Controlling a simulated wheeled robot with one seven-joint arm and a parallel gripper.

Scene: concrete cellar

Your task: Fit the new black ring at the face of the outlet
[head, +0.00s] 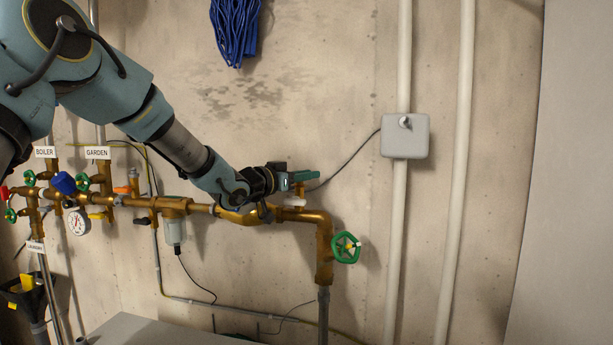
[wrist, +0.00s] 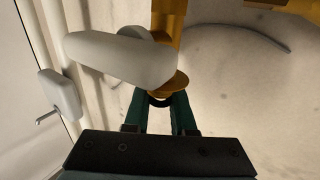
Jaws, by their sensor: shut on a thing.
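My gripper (head: 304,176) is at the upper side of the brass pipework, by a short brass outlet (head: 301,190) with a white lever (head: 294,201). In the wrist view its two green fingers (wrist: 160,100) are shut on a small dark ring (wrist: 159,101), only partly visible between the tips. The outlet's round brass flange (wrist: 177,82) is right at the fingertips and overlaps the ring in the picture. I cannot tell whether the ring touches the outlet face. The white lever (wrist: 115,60) lies across the view just left of the outlet.
A green handwheel (head: 346,247) sits on the pipe bend to the lower right. A grey junction box (head: 405,136) and white conduits (head: 457,170) are on the wall to the right. A filter bowl (head: 174,231), gauge (head: 78,223) and several valves crowd the left.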

